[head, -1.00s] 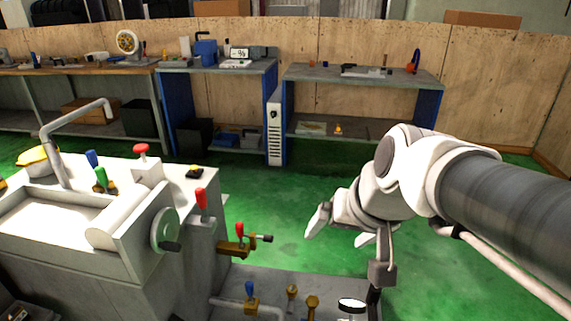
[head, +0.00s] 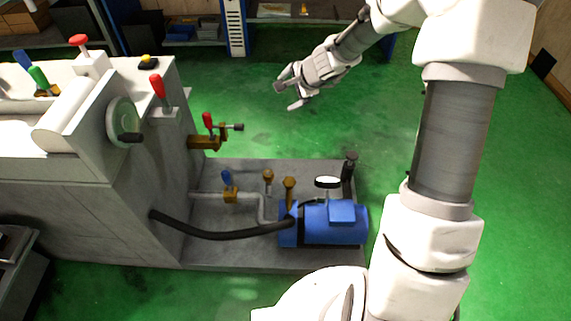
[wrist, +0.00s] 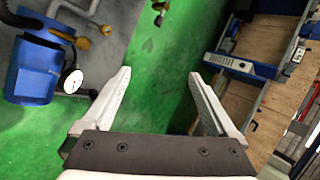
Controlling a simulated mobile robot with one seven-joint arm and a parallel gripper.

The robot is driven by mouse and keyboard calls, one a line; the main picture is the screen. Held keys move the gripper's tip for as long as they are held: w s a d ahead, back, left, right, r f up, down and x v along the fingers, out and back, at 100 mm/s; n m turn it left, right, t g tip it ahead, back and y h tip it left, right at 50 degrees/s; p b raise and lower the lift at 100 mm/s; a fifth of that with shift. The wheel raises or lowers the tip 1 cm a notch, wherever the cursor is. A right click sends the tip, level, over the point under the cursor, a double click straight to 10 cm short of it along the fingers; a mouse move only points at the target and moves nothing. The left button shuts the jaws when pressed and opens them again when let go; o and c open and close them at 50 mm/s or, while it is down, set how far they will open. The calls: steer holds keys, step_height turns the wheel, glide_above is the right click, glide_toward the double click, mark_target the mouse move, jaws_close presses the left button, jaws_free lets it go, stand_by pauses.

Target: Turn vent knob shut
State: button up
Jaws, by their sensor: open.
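Two small brass knob-like fittings, a left one (head: 268,176) and a right one (head: 289,184), stand on the pump base beside the blue pump motor (head: 335,222). I cannot tell for sure which part is the vent knob. A brass valve with a blue handle (head: 228,184) sits left of them on the pipe. A red-handled brass valve (head: 207,130) sticks out from the machine's side. My gripper (head: 287,95) is open and empty, in the air above and behind the base, apart from all fittings. In the wrist view my gripper (wrist: 160,75) has only green floor between its fingers.
A round gauge (head: 327,182) and a dark post (head: 349,172) stand by the motor. A black hose (head: 220,234) runs from the machine (head: 130,190) to it. The green floor (head: 270,60) is free behind the base. Workbenches stand at the back.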

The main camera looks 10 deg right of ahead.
step_height(320, 180, down, 7)
steer(key=w+d+m, duration=0.2)
steer(key=m, duration=0.1)
steer(key=m+g+h+b, duration=0.1)
steer(key=m+g, duration=0.1)
steer(key=m, duration=0.3)
glide_above(289, 181)
steer(key=d, duration=0.4)
step_height(289, 181, down, 10)
steer(key=s+f+m+g+b, duration=0.1)
steer(key=s+f+m, duration=0.2)
steer(key=f, duration=0.4)
steer(key=s+f+m+g+b, duration=0.1)
steer(key=s+f+m, duration=0.1)
steer(key=f, duration=0.5)
steer(key=shift+y, duration=0.3)
steer(key=b+x, duration=0.6)
steer(key=x, duration=1)
steer(key=shift+w+f+b, duration=0.1)
steer(key=shift+f+b, duration=0.25)
steer(key=c, duration=1.4)
